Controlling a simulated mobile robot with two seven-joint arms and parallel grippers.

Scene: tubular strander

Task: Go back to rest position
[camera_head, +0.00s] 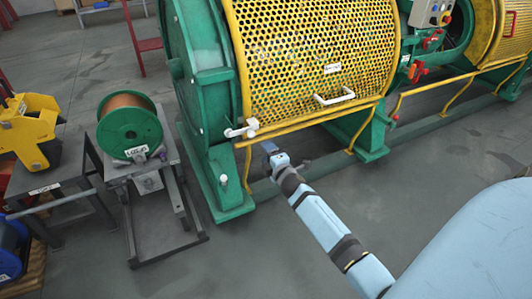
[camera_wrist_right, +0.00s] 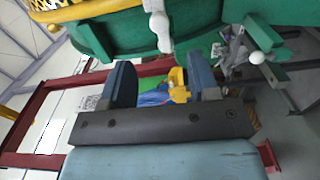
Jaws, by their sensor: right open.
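My right gripper (camera_head: 270,150) is at the end of the light blue arm that comes in from the lower right. It is in front of the lower left corner of the yellow perforated guard (camera_head: 310,45), just below and right of a white latch handle (camera_head: 241,130). In the right wrist view its two blue fingers (camera_wrist_right: 162,82) stand apart with nothing held between them. A blue and yellow thing shows farther off beyond the gap. From the head view I cannot tell whether the gripper touches the frame. My left gripper is in neither view.
The green strander housing (camera_head: 200,75) stands close behind the gripper. A green spool (camera_head: 130,132) with copper-coloured wire sits on a dark stand to the left. A yellow device (camera_head: 30,130) is on another stand at far left. Grey floor (camera_head: 270,255) is open in front.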

